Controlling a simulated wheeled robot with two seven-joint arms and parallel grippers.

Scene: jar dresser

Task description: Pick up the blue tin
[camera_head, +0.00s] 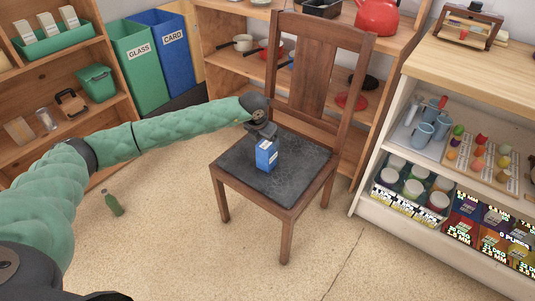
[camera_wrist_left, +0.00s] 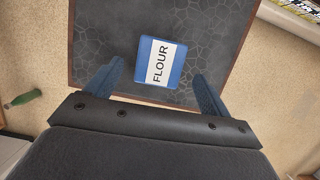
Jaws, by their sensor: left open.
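The blue tin (camera_head: 266,155) stands upright on the dark seat of a wooden chair. In the left wrist view the tin (camera_wrist_left: 161,62) shows from above, with a white label reading FLOUR on its blue top. My left gripper (camera_head: 263,136) is just above and behind the tin in the head view. In the left wrist view its two blue fingers (camera_wrist_left: 160,82) are spread apart, with the tin lying between and ahead of their tips. I cannot tell that either finger touches it. My right gripper is not in view.
The wooden chair (camera_head: 290,203) has its backrest behind the tin. Shelves with a red kettle (camera_head: 378,16) stand behind it, and a white shelf unit (camera_head: 385,208) stands at right. A green bottle (camera_head: 114,203) is on the floor at left. The front floor is clear.

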